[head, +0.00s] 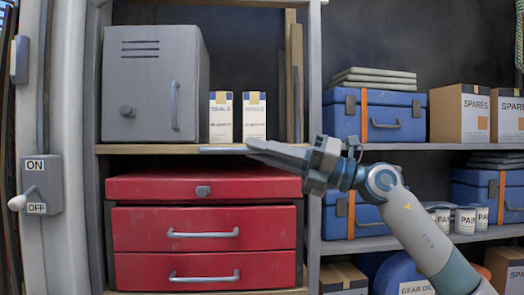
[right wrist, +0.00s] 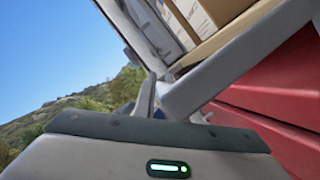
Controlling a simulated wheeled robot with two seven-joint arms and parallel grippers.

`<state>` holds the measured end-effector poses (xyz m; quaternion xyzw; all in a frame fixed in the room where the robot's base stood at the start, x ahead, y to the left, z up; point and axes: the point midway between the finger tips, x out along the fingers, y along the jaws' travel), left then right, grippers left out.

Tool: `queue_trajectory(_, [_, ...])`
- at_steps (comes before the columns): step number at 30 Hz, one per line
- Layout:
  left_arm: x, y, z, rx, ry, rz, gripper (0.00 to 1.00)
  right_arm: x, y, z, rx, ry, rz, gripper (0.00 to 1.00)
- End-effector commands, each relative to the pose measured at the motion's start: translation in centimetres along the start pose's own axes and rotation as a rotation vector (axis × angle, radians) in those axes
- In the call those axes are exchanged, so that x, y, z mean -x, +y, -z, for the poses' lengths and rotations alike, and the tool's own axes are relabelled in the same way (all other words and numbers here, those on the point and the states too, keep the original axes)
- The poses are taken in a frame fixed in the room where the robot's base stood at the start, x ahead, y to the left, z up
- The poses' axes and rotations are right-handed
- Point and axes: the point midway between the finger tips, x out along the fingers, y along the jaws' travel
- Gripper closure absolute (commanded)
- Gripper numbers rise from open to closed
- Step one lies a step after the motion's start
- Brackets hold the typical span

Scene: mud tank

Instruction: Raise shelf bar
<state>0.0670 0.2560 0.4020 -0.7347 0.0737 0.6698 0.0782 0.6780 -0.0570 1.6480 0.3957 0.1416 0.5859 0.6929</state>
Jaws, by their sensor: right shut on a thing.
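The shelf bar (head: 222,150) shows as a short, light grey strip along the front edge of the middle shelf, below the grey cabinet and the white boxes. My right gripper (head: 256,149) reaches in from the right, its fingers pointing left at the right end of this strip. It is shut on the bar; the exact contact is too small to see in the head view. In the right wrist view, grey finger parts (right wrist: 225,70) lie close before the shelf edge, and the bar cannot be told apart there. My left gripper is not in view.
A red drawer chest (head: 203,188) stands just below the shelf. A grey cabinet (head: 150,82) and two white boxes (head: 221,118) stand on it. A post (head: 314,80) divides it from shelves with blue cases (head: 342,118). A switch (head: 40,185) is at the left.

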Motion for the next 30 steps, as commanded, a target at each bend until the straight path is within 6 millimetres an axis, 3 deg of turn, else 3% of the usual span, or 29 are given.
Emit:
queue_trajectory(7, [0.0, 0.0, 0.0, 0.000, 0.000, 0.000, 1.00, 0.0, 0.0, -0.1, 0.001, -0.003, -0.001, 1.00])
queue_trajectory(8, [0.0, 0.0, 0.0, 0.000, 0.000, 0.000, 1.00, 0.0, 0.0, -0.1, 0.002, -0.003, -0.001, 0.82])
queue_trajectory(9, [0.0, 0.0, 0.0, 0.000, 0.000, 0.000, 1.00, 0.0, 0.0, -0.1, 0.002, -0.003, -0.001, 0.73])
queue_trajectory(10, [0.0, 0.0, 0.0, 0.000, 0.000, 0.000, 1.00, 0.0, 0.0, -0.1, 0.002, -0.003, -0.001, 0.71])
queue_trajectory(23, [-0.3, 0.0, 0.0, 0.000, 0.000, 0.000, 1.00, 0.5, -0.1, 0.0, 0.002, -0.001, -0.001, 0.71])
queue_trajectory(30, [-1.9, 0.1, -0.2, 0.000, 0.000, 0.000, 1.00, 3.0, -0.3, 0.2, 0.003, -0.003, 0.000, 0.71])
